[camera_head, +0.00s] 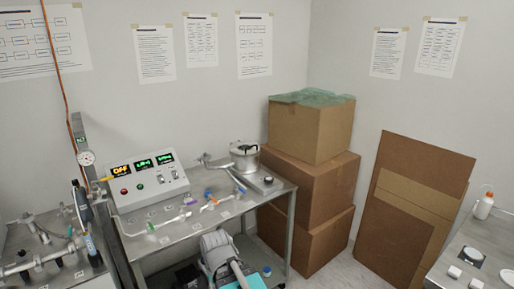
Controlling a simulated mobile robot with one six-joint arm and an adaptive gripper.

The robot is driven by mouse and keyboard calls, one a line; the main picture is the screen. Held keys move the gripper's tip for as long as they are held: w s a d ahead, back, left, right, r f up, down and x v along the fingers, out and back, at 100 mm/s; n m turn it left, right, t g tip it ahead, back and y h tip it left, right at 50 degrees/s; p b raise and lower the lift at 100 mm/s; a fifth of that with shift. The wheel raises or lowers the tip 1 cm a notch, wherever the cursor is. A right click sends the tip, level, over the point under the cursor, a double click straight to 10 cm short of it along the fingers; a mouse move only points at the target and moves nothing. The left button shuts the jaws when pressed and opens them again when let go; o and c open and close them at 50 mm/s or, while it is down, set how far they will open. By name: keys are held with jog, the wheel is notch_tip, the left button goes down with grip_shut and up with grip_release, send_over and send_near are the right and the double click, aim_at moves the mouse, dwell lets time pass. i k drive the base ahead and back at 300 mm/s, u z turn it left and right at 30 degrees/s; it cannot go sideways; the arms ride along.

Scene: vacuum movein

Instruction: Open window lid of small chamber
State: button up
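A small silver metal chamber (244,158) stands at the back right of the metal bench, near the cardboard boxes. It is a short cylinder with a dark handle or clamp at its top. Its lid looks seated on top, but it is too small to tell for certain. A metal pipe (213,162) reaches it from the left. I cannot make out my gripper in this view.
A control box (148,182) with lit displays stands on the bench (170,236), with coloured valves (210,200) in front. Stacked cardboard boxes (315,180) are close right of the bench. Flat cardboard (412,210) leans on the wall. Grey equipment (218,250) stands low in front.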

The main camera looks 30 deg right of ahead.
aim_at(255, 149)
jog(key=z, duration=0.25)
jog(key=i, duration=1.1)
jog(key=z, duration=0.1)
